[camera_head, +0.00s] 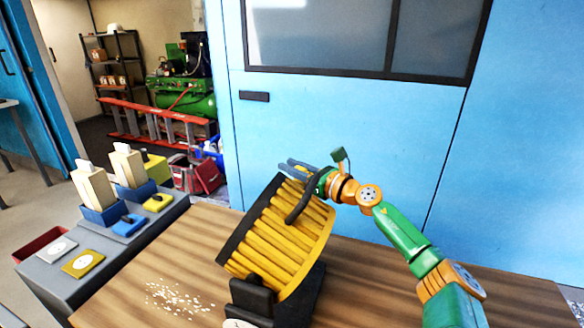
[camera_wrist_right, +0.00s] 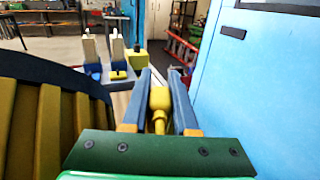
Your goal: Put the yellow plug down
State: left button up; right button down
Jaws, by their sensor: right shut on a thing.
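My right gripper (camera_head: 287,165) is raised behind the top of a yellow ribbed block with black ends (camera_head: 277,238) on the wooden table. In the right wrist view, its two blue-grey fingers (camera_wrist_right: 160,76) are shut on the yellow plug (camera_wrist_right: 159,101), which has a rounded body and a narrower stem toward the palm. The plug is held in the air, beside the ribbed block. In the head view the plug is mostly hidden by the fingers and the block. My left gripper is not in view.
Pale crumbs (camera_head: 178,298) lie on the wooden table (camera_head: 115,303). A blue wall (camera_head: 340,125) stands close behind.

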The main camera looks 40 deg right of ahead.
aim_at(302, 169)
jog(key=c, duration=0.7)
grip_release()
jog(key=shift+r, duration=0.15)
jog(key=shift+r+p, duration=0.6)
jog(key=shift+p, duration=0.3)
jog(key=s, duration=0.1)
jog(key=s+b, duration=0.1)
jog(key=s, duration=0.1)
jog(key=shift+s+d+f, duration=0.1)
jog(key=shift+f, duration=0.25)
jog(key=s, duration=0.6)
jog(key=s+p, duration=0.1)
jog(key=s, duration=0.2)
jog(key=shift+d+r, duration=0.2)
jog(key=shift+d, duration=0.2)
